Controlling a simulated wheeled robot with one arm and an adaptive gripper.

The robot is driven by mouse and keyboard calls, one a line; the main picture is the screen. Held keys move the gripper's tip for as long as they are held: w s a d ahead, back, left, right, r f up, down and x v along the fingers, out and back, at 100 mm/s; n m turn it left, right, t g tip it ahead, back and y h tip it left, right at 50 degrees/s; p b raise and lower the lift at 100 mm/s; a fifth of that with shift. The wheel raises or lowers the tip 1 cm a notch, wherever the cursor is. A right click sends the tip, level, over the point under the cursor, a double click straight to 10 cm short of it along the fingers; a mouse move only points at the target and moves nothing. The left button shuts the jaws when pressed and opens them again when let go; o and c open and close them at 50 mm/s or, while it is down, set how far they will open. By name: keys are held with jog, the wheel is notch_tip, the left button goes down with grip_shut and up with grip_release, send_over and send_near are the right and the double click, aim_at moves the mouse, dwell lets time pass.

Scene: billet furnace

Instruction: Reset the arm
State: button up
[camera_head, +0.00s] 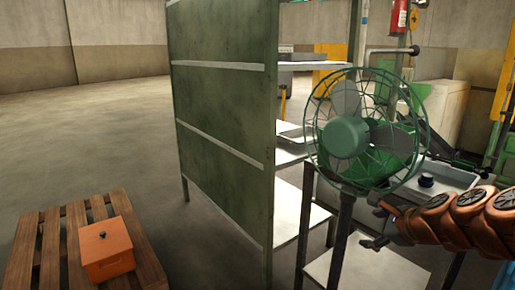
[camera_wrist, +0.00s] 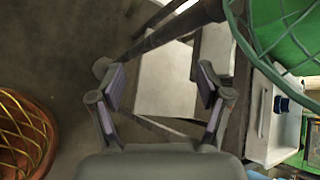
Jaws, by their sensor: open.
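My gripper (camera_head: 373,224) is at the right of the head view, at the end of my orange arm. It is just below the green caged fan (camera_head: 345,137) and in front of its dark stand. In the wrist view my gripper (camera_wrist: 160,84) has its two fingers spread apart with nothing between them. Behind the fingers are a pale flat panel (camera_wrist: 165,90) and dark stand legs. Part of the fan's green cage (camera_wrist: 285,30) shows at the upper right of the wrist view.
A tray (camera_head: 455,176) with a small blue item (camera_head: 427,180) is beside the fan. A tall green shelf (camera_head: 225,120) stands at the centre. An orange box (camera_head: 108,255) sits on a wooden pallet (camera_head: 50,245) at lower left. The floor at back left is clear.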

jog(key=s+a+f+n+g+y, duration=0.1)
jog(key=s+a+f+n+g, duration=0.6)
jog(key=s+a+n, duration=0.65)
jog(key=s+d+f+n+g+h, duration=0.1)
jog(key=s+f+n+g+h, duration=0.15)
jog(key=s+n, duration=0.45)
jog(key=s+f+n+g+h, duration=0.1)
jog(key=s+f+n+g, duration=0.2)
jog(key=s, duration=0.8)
notch_tip(320, 180, up, 25)
jog(key=s+p, duration=0.1)
jog(key=p, duration=2.2)
jog(key=shift+t, duration=0.45)
jog(key=shift+d+n, duration=0.1)
jog(key=shift+n, duration=0.15)
jog(key=shift+c, duration=0.2)
